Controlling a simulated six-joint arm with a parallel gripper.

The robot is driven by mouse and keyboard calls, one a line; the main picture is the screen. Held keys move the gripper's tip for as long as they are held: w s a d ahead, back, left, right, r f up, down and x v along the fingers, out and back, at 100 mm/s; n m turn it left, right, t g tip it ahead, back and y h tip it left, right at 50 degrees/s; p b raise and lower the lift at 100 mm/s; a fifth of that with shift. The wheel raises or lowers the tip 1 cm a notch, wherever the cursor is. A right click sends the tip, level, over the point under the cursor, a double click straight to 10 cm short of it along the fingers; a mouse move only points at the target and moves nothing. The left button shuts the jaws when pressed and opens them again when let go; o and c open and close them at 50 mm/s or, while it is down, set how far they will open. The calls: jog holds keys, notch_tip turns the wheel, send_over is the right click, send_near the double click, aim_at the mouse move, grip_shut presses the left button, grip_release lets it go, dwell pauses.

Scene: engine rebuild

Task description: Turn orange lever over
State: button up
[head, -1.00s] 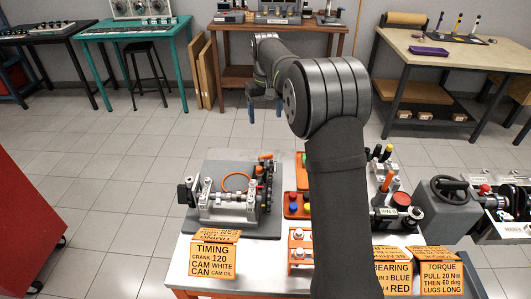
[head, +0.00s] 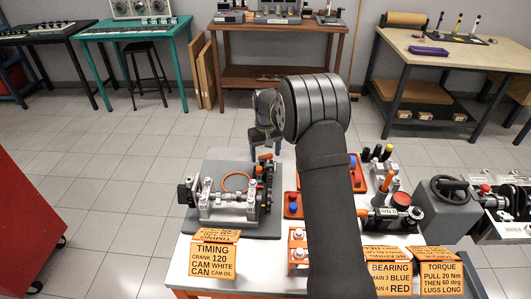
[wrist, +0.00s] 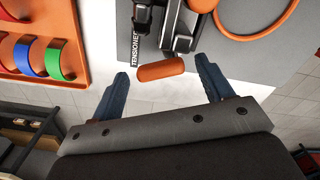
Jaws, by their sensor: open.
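The orange lever (head: 265,157) is a short rounded orange handle at the back right of the engine on its grey plate. In the wrist view the lever (wrist: 160,71) lies crosswise beside the TENSIONER label (wrist: 135,50). My gripper (wrist: 163,72) is open, with one blue finger on each side of the lever's ends and visible gaps to both. In the head view my gripper (head: 266,150) hangs at the lever, partly hidden behind my arm. I cannot tell the height gap between the fingertips and the lever.
An orange tray (wrist: 80,75) with coloured half-rings lies left in the wrist view. An orange ring (head: 236,182) lies on the engine plate (head: 215,170). A TIMING card (head: 212,255) stands in front. Tools and a black handwheel unit (head: 445,200) stand to the right.

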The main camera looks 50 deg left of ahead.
jog(key=c, duration=1)
jog(key=shift+m, duration=0.3)
jog(key=shift+s+d+m, duration=0.15)
jog(key=shift+d+m, duration=0.05)
jog(key=shift+m, duration=1.2)
jog(key=shift+s+d+m, duration=0.15)
jog(key=shift+m, duration=1.25)
jog(key=o, duration=1)
